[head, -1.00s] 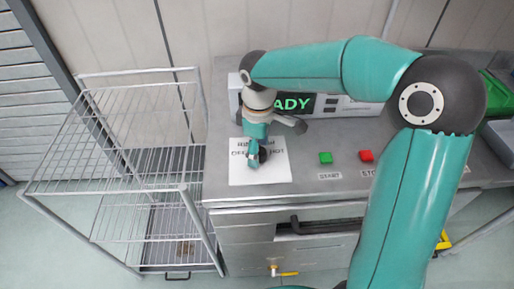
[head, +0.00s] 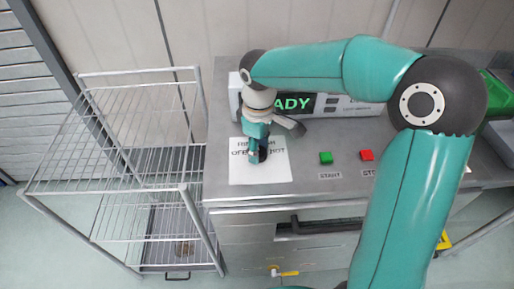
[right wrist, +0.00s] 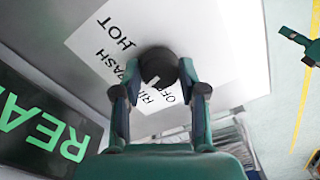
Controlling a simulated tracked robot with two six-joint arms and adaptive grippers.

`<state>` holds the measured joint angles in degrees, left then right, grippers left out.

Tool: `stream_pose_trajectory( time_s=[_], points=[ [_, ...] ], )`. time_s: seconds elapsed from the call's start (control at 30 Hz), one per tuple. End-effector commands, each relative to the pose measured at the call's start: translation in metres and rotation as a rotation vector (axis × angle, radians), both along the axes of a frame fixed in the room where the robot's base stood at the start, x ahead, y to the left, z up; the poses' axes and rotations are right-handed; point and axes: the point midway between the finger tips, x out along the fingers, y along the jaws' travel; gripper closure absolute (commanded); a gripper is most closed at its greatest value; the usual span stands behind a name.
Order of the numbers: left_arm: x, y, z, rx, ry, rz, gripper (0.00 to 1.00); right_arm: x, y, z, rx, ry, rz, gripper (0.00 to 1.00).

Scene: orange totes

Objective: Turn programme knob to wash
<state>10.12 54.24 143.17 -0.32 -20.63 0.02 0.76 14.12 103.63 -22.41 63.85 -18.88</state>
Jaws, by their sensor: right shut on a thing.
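The programme knob is black and round. It shows in the right wrist view (right wrist: 158,66) on a white label plate (right wrist: 205,35) printed with OFF, RINSE, WASH and HOT. In the head view the plate (head: 258,176) lies on the steel counter, and the knob is largely hidden by my gripper. My right gripper (head: 258,155) points down over the plate, shut on the knob with one finger on each side. A pale mark shows on the knob's edge, but I cannot tell which word it points to.
Behind the plate stands a display panel (head: 300,103) reading READY, partly covered by my arm. A green START button (head: 326,158) and a red button (head: 366,155) sit to the right. A wire rack trolley (head: 130,172) stands left of the counter. A drawer handle (head: 315,227) shows in front.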

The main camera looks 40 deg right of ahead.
Motion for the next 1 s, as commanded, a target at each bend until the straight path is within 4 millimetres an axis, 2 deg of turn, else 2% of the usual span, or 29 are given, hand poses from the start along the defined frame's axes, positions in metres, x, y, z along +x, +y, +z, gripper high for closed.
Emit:
stream_pose_trajectory(
  time_s=[0.6, 1.0],
  points=[
    [-0.0001, 0.0000, -0.0085, 0.000, 0.000, 0.000, 0.60, 0.0008, -0.0014, 0.0001, -0.001, -0.005, -0.489, 0.93],
    [-0.0001, -0.0001, -0.0104, 0.000, 0.000, 0.000, 0.60, 0.0006, -0.0013, 0.0005, -0.001, -0.005, -0.643, 0.93]
  ],
)
